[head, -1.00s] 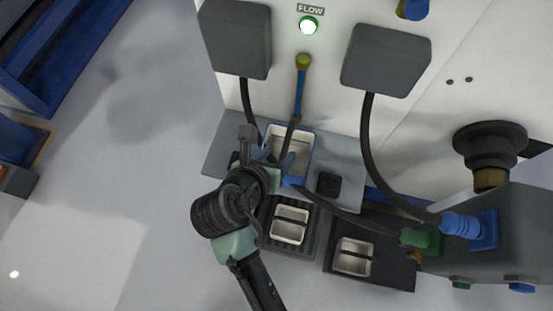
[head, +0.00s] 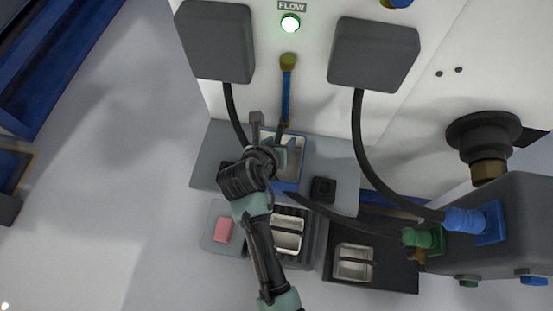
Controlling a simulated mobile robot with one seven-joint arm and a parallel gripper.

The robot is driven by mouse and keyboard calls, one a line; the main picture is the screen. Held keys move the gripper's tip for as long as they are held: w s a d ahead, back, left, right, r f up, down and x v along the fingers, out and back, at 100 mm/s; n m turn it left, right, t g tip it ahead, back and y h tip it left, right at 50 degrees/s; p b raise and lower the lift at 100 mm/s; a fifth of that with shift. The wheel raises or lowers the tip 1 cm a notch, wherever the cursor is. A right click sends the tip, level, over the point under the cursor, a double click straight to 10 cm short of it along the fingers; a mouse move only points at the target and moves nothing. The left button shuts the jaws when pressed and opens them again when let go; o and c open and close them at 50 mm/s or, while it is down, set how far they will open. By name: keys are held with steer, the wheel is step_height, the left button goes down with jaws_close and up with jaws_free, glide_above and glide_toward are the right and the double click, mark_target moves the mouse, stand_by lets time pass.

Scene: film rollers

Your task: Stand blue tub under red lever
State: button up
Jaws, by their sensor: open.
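The blue tub (head: 299,174), blue-rimmed with a pale inside, stands on a grey shelf (head: 340,180) against the white machine. It is below a blue rod with a yellow-green knob (head: 288,62). My gripper (head: 270,142) is open at the tub's left side and covers part of it. Whether a finger touches the tub or reaches inside it, I cannot tell. I see no lever that is clearly red.
Two pale trays, one in a dark ribbed holder (head: 286,234) and one on a dark plate (head: 353,262), sit in front. A pink pad (head: 222,230) lies left of them. Black hoses hang from two grey boxes (head: 374,54). A black square knob (head: 323,189) is right of the tub.

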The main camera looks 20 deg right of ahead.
steer(key=shift+w+d+f, duration=0.1)
steer(key=shift+d+f, duration=0.05)
jaws_close()
stand_by(1.4)
